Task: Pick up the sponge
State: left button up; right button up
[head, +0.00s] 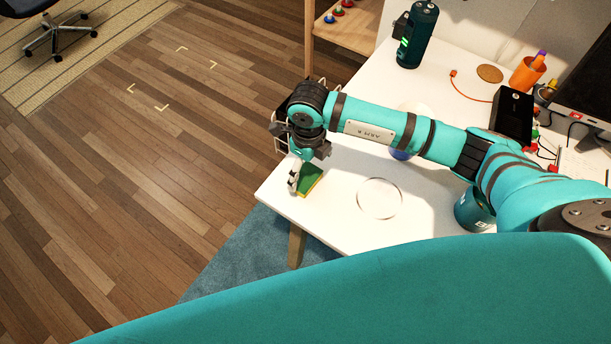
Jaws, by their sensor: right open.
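The sponge (311,181), green on top with a yellow edge, lies on the white table (344,209) near its left corner. My right gripper (294,180) is at the left side of the sponge, fingers pointing down, and its wrist partly covers the sponge's far end. The gripper is open. I cannot tell whether a finger touches the sponge. My left gripper is not in view.
A thin ring (379,199) lies on the table to the right of the sponge. A dark bottle (416,38), an orange cup (525,75), a black box (512,117) and a cork coaster (490,73) stand farther back. The table's left edge is close to the gripper.

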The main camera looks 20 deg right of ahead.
aim_at(306, 176)
jog(key=shift+w+a+f+p, duration=0.15)
jog(key=shift+f+p, duration=0.25)
jog(key=shift+f, duration=0.95)
jog(key=shift+a+f+p, duration=0.1)
jog(key=shift+f+p, duration=0.25)
jog(key=shift+f, duration=0.95)
jog(key=c, duration=0.8)
